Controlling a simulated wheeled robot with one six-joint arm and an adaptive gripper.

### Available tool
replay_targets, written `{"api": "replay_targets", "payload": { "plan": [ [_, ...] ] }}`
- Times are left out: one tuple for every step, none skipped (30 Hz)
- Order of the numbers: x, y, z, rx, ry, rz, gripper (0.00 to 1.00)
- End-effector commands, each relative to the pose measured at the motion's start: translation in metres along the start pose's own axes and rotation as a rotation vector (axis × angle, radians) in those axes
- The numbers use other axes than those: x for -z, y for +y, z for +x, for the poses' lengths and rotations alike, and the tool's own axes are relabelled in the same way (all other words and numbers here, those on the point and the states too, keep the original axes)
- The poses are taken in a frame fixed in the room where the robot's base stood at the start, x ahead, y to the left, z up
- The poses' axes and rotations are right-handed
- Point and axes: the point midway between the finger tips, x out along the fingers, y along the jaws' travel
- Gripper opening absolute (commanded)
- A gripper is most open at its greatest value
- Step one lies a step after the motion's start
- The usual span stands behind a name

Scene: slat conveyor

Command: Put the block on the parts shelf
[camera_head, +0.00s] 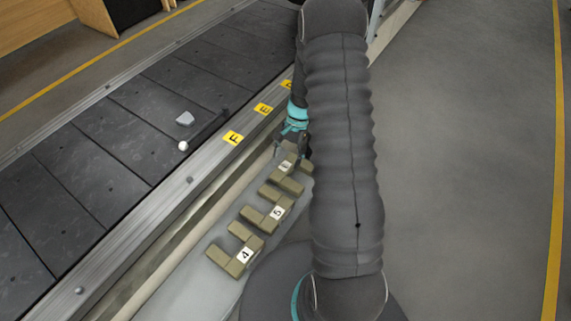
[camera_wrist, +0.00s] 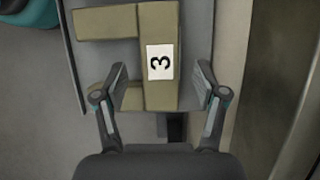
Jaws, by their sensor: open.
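The parts shelf (camera_head: 203,270) is a narrow grey ledge along the conveyor's near side, carrying several olive U-shaped holders with number labels. In the wrist view the holder labelled 3 (camera_wrist: 158,90) lies ahead of and partly between my open fingers, on the grey shelf (camera_wrist: 85,62). My gripper (camera_wrist: 160,92) is open, with nothing held that I can see. In the head view my gripper (camera_head: 297,137) is over the shelf's far part, mostly hidden by my arm. A small pale grey piece (camera_head: 185,118) lies on the conveyor; I cannot tell whether it is the block.
The dark slat conveyor (camera_head: 75,190) runs diagonally at left, with a metal side rail and yellow lettered tags such as F (camera_head: 233,138). A small white ball (camera_head: 183,145) lies near the pale piece. Open grey floor (camera_head: 465,170) is at right, with a yellow line.

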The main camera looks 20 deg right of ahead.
Motion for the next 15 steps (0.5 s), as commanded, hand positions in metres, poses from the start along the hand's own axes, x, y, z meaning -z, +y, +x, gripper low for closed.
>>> {"api": "replay_targets", "payload": {
  "plan": [
    [0.001, -0.001, -0.013, 0.004, 0.005, 0.000, 0.71],
    [0.001, 0.000, -0.020, 0.003, 0.004, -0.001, 0.71],
    [0.001, 0.000, -0.028, 0.003, 0.004, -0.001, 0.71],
    [0.001, 0.000, -0.033, 0.003, 0.003, -0.001, 0.71],
    [0.001, 0.000, -0.039, 0.003, 0.004, 0.000, 0.71],
    [0.001, 0.000, -0.046, 0.003, 0.003, 0.000, 0.71],
    [0.001, 0.000, -0.051, 0.003, 0.003, 0.000, 0.71],
    [0.001, 0.000, -0.056, 0.003, 0.004, 0.000, 0.71],
    [0.000, 0.000, -0.062, 0.001, 0.003, 0.000, 0.71],
    [0.000, 0.000, -0.066, 0.001, 0.003, 0.000, 0.71],
    [0.001, 0.000, -0.069, 0.001, 0.003, -0.001, 0.71],
    [0.001, 0.000, -0.073, 0.001, 0.002, -0.001, 0.71],
    [0.000, 0.000, -0.075, 0.001, 0.002, -0.001, 0.71],
    [0.001, 0.000, -0.078, 0.001, 0.001, -0.001, 0.71],
    [0.000, 0.000, -0.080, 0.001, 0.002, -0.001, 0.71]
  ]
}}
